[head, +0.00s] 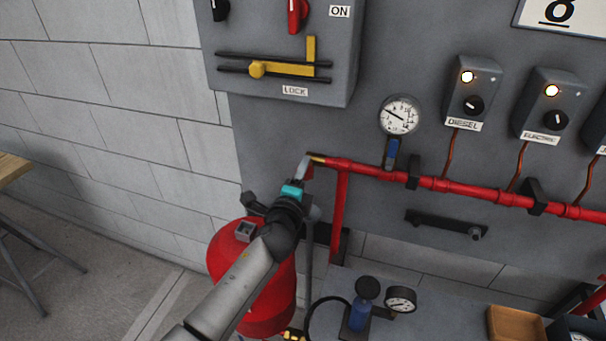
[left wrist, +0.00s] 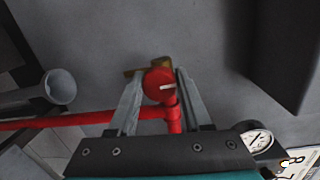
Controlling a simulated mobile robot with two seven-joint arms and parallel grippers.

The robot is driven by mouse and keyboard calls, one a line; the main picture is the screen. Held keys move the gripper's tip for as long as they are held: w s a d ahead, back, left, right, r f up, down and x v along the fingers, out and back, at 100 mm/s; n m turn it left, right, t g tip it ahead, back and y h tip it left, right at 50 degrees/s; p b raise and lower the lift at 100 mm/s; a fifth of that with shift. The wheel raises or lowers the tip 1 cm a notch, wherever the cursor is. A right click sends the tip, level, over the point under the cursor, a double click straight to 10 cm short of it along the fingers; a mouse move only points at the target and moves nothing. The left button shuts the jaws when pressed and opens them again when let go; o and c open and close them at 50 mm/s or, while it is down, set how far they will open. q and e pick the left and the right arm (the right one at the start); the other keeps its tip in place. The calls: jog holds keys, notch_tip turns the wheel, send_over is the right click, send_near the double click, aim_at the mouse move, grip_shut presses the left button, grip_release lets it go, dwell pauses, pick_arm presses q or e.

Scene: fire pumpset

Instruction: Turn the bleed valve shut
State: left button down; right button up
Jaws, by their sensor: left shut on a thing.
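The bleed valve shows in the left wrist view as a round red knob (left wrist: 158,84) with a white mark, in front of a brass fitting (left wrist: 134,71). In the head view the brass end (head: 317,158) of the red pipe shows, but the knob is mostly hidden behind my gripper. My left gripper (head: 306,168) is at the left end of the pipe. In the left wrist view its two fingers (left wrist: 157,98) lie on either side of the red knob, closed on it. My right gripper is in neither view.
The red pipe (head: 470,187) runs right along the grey panel, with a pressure gauge (head: 400,115) and blue lever (head: 393,152). A grey box (head: 285,40) with yellow latch hangs above. A red tank (head: 228,262) stands below, behind my left arm. A funnel-like grey part (left wrist: 60,87) is beside the gripper.

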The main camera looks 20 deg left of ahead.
pick_arm(q)
jog(key=shift+f+m, duration=0.15)
jog(key=shift+m, duration=0.15)
dwell(0.4)
jog(key=shift+c, duration=1.8)
grip_release()
jog(key=shift+s, duration=0.1)
jog(key=s+r, duration=0.1)
jog(key=s, duration=1.4)
jog(key=shift+d, duration=0.4)
